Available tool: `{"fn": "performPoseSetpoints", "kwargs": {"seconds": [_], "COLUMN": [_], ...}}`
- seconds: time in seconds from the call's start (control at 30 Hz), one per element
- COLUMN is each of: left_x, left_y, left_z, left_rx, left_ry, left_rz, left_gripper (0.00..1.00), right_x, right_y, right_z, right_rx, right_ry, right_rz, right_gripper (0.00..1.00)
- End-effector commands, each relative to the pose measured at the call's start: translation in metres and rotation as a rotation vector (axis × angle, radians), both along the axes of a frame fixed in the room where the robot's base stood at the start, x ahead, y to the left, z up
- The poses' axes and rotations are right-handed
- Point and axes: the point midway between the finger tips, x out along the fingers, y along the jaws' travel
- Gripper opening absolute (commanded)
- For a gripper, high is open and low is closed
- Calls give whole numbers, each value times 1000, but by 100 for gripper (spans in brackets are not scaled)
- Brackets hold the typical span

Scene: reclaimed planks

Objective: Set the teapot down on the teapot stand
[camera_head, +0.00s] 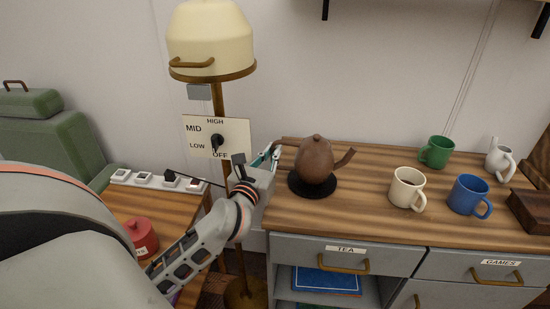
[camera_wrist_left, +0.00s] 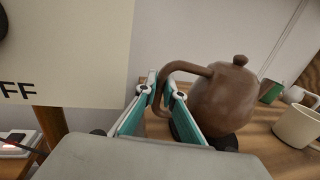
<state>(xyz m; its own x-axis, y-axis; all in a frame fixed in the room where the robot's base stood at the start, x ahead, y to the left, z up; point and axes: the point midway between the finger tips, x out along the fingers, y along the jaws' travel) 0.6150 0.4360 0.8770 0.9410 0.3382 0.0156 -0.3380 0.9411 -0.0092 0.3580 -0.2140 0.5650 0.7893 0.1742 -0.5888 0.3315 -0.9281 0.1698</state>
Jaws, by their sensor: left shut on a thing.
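The brown teapot (camera_head: 316,160) is upright over the black round teapot stand (camera_head: 312,188) on the wooden top of the cabinet. Its base looks on or very close to the stand; I cannot tell whether they touch. Its spout points right and its handle left. My left gripper (camera_head: 274,156) comes in from the left and is shut on the handle. In the left wrist view, the teal-lined fingers (camera_wrist_left: 165,95) are on both sides of the handle of the teapot (camera_wrist_left: 222,98), and part of the stand (camera_wrist_left: 228,143) shows below. My right gripper is not in view.
A cream mug (camera_head: 405,188), a blue mug (camera_head: 467,195), a green mug (camera_head: 436,152) and a white mug (camera_head: 499,160) stand to the right. A lamp with a dial sign (camera_head: 234,130) is behind my left gripper. A red canister (camera_head: 141,238) is at lower left.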

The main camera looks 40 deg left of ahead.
Motion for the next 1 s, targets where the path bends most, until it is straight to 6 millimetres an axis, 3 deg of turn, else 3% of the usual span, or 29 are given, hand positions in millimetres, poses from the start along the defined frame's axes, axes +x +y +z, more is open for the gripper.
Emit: {"fn": "performPoseSetpoints", "kwargs": {"seconds": [0.07,0.23,0.47,0.57,1.0], "left_x": [0,0,0,0,-2], "left_y": [0,0,0,0,-1], "left_z": [-12,-10,-14,-15,-11], "left_rx": [-3,-1,-1,0,-1], "left_ry": [2,-5,-3,1,1], "left_rz": [0,-1,-1,0,-1], "left_gripper": [0,0,0,25,25], "right_x": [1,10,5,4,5], "right_y": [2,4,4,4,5], "right_z": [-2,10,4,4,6], "right_rx": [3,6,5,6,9], "right_ry": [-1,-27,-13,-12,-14], "right_rz": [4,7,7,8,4], "right_gripper": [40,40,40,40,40]}}
